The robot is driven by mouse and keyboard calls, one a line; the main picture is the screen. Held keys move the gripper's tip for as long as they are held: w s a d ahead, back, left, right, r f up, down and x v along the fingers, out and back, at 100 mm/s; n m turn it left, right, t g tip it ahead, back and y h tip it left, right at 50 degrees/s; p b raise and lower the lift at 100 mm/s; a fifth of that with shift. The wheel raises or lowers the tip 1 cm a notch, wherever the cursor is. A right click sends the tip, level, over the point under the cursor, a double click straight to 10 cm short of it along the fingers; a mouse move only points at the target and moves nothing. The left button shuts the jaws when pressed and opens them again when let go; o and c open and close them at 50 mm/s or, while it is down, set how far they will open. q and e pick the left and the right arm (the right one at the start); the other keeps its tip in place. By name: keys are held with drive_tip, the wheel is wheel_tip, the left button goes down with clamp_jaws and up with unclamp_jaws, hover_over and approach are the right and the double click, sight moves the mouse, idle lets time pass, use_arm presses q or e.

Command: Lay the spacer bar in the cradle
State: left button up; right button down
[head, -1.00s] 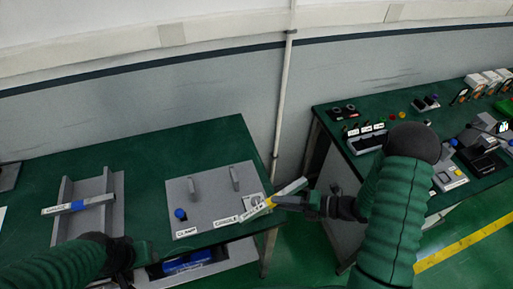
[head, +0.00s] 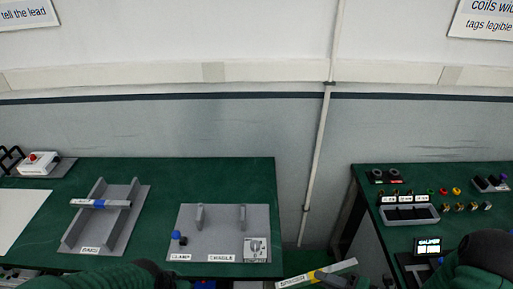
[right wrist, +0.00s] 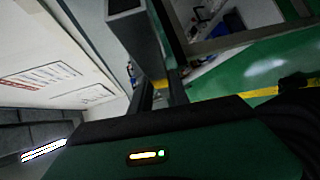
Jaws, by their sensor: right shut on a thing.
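My right gripper (head: 330,278) is low at the bottom edge of the head view, right of the left table, shut on the spacer bar (head: 346,266). The bar is light grey with a yellow band and juts out on both sides of the jaws, tilted up to the right. The cradle (head: 242,217) is a pair of grey upright posts on a grey plate labelled CLAMP and CRADLE. It is empty. The bar is apart from it, to its lower right. In the right wrist view the bar cannot be made out clearly. My left forearm shows at the bottom left; its gripper is out of view.
A rack (head: 130,220) holds another bar (head: 84,203) with a blue band. A blue knob (head: 176,235) sits by the clamp label. A gap with a pipe (head: 318,150) separates the left table from the right table (head: 365,186), which carries several small parts.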

drive_tip(key=shift+s+a, duration=0.3)
drive_tip(key=shift+a, duration=0.25)
use_arm(q)
drive_tip(key=w+d+r+m+g+h, duration=0.15)
drive_tip(key=w+d+r+m, duration=0.3)
drive_tip(key=d, duration=0.45)
drive_tip(key=w+d+r+m+g, duration=0.3)
drive_tip(key=d+r+m, duration=0.2)
drive_tip(key=d, duration=0.5)
drive_tip(key=x, duration=1.2)
drive_tip(key=shift+s, duration=0.25)
use_arm(e)
drive_tip(key=a+r+n+g+y, duration=0.1)
drive_tip(key=a+r+n+g, duration=0.2)
drive_tip(key=a, duration=0.4)
drive_tip(key=a+r+n+g+y, duration=0.1)
drive_tip(key=a+r+n+g, duration=0.2)
drive_tip(key=a+n+g, duration=0.2)
drive_tip(key=shift+a+r+g+y, duration=0.3)
drive_tip(key=shift+a+g, duration=0.3)
drive_tip(key=shift+a, duration=0.3)
use_arm(q)
drive_tip(key=shift+a+f, duration=0.1)
drive_tip(key=shift+a, duration=0.1)
use_arm(e)
drive_tip(key=shift+w, duration=0.1)
